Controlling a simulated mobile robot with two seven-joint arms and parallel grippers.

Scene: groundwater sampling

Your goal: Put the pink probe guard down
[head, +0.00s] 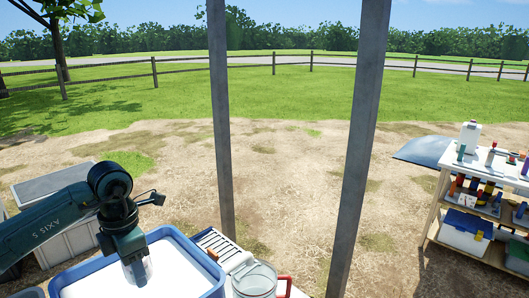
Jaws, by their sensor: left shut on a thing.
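My left gripper (138,268) points down over a white tray with a blue rim (91,267) at the bottom left. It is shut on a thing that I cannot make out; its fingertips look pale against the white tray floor. No pink probe guard can be told apart in this view. My right gripper is not in view.
A white rack (217,243) and a clear round vessel (256,280) stand right of the tray, with a red handle-like part beside the vessel. Two grey posts (222,120) (358,150) rise beyond. A grey crate (64,240) is left; a stocked shelf (436,225) is right.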

